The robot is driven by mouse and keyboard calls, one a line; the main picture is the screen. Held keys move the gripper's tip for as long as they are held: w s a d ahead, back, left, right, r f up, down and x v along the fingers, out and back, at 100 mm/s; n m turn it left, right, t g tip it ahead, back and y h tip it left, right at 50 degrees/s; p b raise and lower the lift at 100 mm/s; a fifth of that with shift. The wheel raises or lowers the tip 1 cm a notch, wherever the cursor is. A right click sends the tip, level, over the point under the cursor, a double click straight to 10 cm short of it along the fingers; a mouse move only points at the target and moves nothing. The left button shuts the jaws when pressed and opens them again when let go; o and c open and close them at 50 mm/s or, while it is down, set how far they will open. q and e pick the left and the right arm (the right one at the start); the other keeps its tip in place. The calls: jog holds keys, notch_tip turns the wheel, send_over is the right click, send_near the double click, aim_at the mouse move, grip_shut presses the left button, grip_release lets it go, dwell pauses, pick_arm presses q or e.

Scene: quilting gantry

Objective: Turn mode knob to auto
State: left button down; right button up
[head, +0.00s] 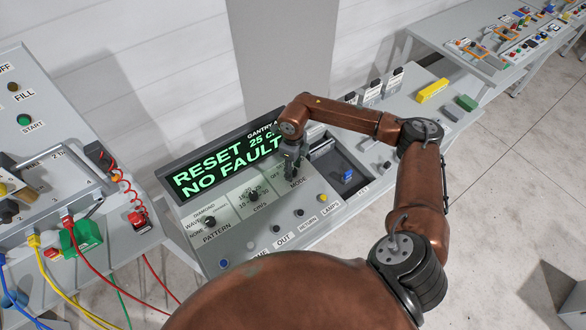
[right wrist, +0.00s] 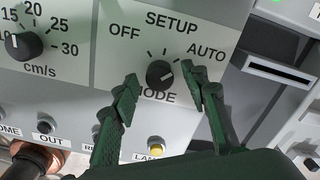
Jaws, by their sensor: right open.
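The mode knob (right wrist: 159,74) is a small round black knob on the grey panel, with the labels OFF, SETUP and AUTO (right wrist: 206,52) around it in the right wrist view. A pale mark on the knob seems to lie toward the AUTO side, but its exact setting is hard to tell. My right gripper (right wrist: 160,82) is open, one dark green finger on each side of the knob, with gaps visible. In the head view the right gripper (head: 291,168) points down over the MODE area and hides the knob. My left gripper is not in view.
The panel's screen (head: 225,166) reads RESET, 25 and NO FAULT in green. A speed knob (right wrist: 24,46) is left of the mode knob. A row of buttons, including a yellow one (right wrist: 156,143), runs below. A slot (right wrist: 283,75) lies to the right. Cables hang at the left.

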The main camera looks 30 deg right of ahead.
notch_tip(320, 180, up, 12)
dwell(0.4)
jog(key=shift+f, duration=0.2)
